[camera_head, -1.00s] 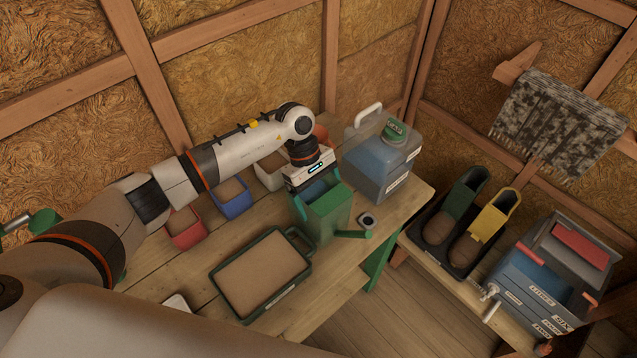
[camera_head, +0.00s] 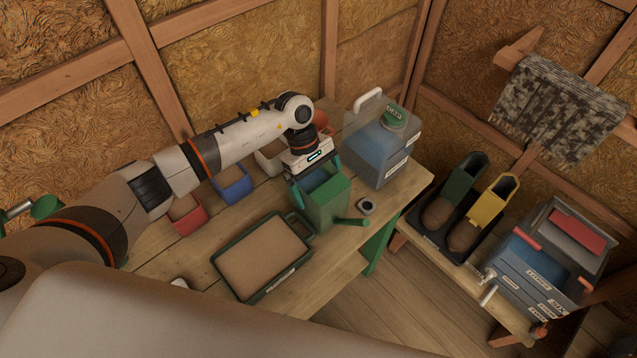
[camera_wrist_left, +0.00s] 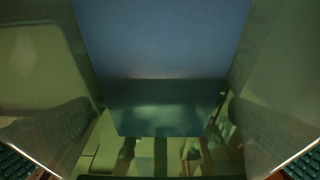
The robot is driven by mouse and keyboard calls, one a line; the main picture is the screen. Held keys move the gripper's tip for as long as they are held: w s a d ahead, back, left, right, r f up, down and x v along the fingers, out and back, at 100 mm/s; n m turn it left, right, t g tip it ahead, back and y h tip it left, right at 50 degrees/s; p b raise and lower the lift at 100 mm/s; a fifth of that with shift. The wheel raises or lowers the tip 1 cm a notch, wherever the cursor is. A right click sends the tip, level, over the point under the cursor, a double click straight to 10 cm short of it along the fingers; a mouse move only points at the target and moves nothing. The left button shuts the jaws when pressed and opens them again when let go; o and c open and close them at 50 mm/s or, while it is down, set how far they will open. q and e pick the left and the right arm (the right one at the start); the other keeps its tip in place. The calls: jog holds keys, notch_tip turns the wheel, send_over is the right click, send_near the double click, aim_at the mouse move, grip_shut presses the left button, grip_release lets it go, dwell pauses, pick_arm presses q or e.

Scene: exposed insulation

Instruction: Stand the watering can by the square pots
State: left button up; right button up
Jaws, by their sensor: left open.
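The green watering can (camera_head: 328,207) stands on the wooden table, upright, with its short spout toward the lower right and blue showing in its open top. In the left wrist view green walls and a blue surface (camera_wrist_left: 160,50) fill the picture, with the open fingers at the lower corners. I cannot tell whether they touch the can. The square pots stand in a row along the wall side: red (camera_head: 187,214), blue (camera_head: 232,186) and whitish (camera_head: 269,158), partly behind my arm.
A green-rimmed soil tray (camera_head: 216,262) lies left of the can. A large blue jug (camera_head: 383,153) stands close behind it to the right. A small round item (camera_head: 366,206) lies near the spout. A lower bench at right holds scoops (camera_head: 487,215) and a blue box (camera_head: 540,278).

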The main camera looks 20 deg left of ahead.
pick_arm(q)
jog(key=b+v, duration=0.3)
jog(key=v, duration=0.8)
jog(key=shift+r, duration=0.3)
